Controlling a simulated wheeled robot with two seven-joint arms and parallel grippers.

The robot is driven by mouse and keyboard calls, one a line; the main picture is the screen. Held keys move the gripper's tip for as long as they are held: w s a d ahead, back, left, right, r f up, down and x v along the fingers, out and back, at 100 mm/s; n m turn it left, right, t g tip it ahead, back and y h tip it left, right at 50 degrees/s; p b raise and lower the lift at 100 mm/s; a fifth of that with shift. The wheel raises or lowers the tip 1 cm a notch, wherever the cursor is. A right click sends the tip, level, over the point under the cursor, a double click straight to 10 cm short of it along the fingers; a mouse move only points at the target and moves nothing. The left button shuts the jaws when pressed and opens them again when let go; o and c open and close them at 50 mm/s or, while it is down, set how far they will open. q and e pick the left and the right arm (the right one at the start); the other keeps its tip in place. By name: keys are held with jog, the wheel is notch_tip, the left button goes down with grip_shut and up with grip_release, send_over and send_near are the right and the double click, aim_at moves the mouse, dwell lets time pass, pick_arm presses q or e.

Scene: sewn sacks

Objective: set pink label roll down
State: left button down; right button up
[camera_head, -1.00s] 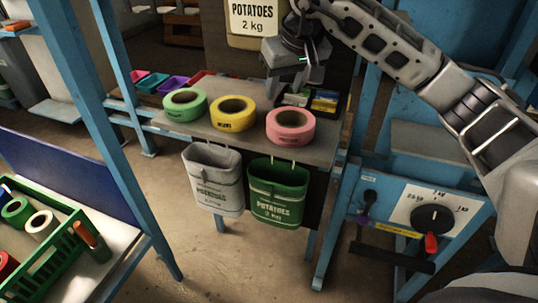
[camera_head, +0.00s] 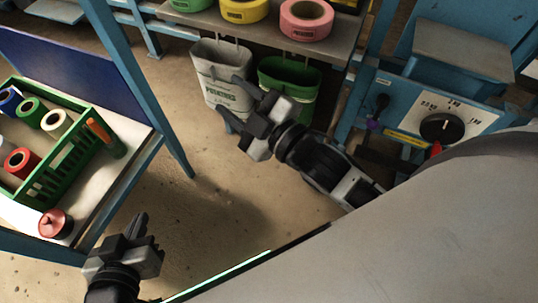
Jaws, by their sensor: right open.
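The pink label roll (camera_head: 306,18) lies flat on the grey shelf (camera_head: 345,38) at the top of the view, right of the yellow roll (camera_head: 244,10). Nothing holds it. My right gripper (camera_head: 232,100) is open and empty, below and in front of the shelf, overlapping the hanging sacks in the picture. My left gripper (camera_head: 140,228) is low at the left, above the floor and well away from the roll. Its fingers look close together, but I cannot tell whether they are fully shut.
A white sack (camera_head: 214,68) and a green sack (camera_head: 290,75) hang under the shelf. A green crate (camera_head: 60,165) of thread spools stands on the left bench, a red spool (camera_head: 55,224) beside it. A dial panel (camera_head: 440,115) is at right. Floor between is open.

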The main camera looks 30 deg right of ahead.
jog(key=s+d+f+m+g+h, duration=0.1)
jog(key=s+f+m+g+h, duration=0.1)
jog(key=s+f+m+g, duration=0.3)
jog(key=s+f+m, duration=0.4)
jog(key=f+m, duration=0.1)
jog(key=f, duration=0.1)
jog(key=shift+d+f+m+g+h, duration=0.25)
jog(key=shift+d+m+g+h, duration=0.05)
jog(key=shift+d+m, duration=0.1)
